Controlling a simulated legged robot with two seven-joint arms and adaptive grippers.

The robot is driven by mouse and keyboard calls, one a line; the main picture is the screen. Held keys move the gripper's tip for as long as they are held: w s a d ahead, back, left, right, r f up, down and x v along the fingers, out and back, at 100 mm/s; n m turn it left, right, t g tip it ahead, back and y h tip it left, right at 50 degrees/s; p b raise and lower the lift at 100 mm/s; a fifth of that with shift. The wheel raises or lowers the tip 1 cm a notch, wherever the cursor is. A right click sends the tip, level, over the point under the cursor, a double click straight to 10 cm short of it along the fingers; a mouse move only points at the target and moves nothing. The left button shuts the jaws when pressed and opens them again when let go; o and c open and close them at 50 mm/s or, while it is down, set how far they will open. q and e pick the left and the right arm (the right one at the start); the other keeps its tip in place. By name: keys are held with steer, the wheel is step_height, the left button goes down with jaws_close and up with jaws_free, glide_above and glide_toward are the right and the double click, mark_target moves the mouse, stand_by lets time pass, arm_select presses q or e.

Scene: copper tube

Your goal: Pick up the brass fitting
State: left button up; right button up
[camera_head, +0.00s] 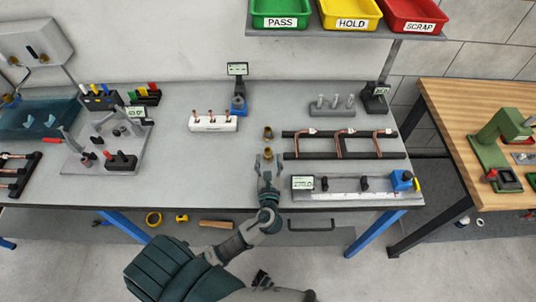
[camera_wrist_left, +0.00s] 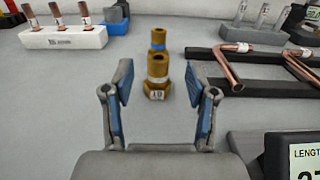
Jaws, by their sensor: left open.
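Two brass fittings stand upright on the grey bench, one behind the other. The nearer brass fitting (camera_head: 268,154) is just beyond my left gripper's fingertips (camera_head: 268,176); the farther fitting (camera_head: 268,132) is behind it. In the left wrist view, the nearer fitting (camera_wrist_left: 158,70) has a hex base with a white tag. The farther one (camera_wrist_left: 158,38), with a blue band, is partly hidden behind it. My left gripper (camera_wrist_left: 159,88) is open and empty, its blue-padded fingers on either side of the line to the nearer fitting. My right gripper is not in view.
A black rack with bent copper tubes (camera_head: 345,133) lies right of the fittings. A measuring fixture (camera_head: 345,194) with a small display is at the front right. A white block with copper pieces (camera_head: 213,122) stands back left. Bare bench lies left of the fittings.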

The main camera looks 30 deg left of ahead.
mark_target(268, 153)
arm_select(q)
steer(key=x, duration=0.4)
steer(key=shift+s+a+f, duration=0.1)
steer(key=shift+a+f, duration=0.05)
steer(key=shift+f, duration=0.1)
steer(key=shift+w+a, duration=0.15)
steer(key=shift+w, duration=0.35)
steer(key=shift+s, duration=0.1)
jaws_close()
steer(key=shift+r, duration=0.1)
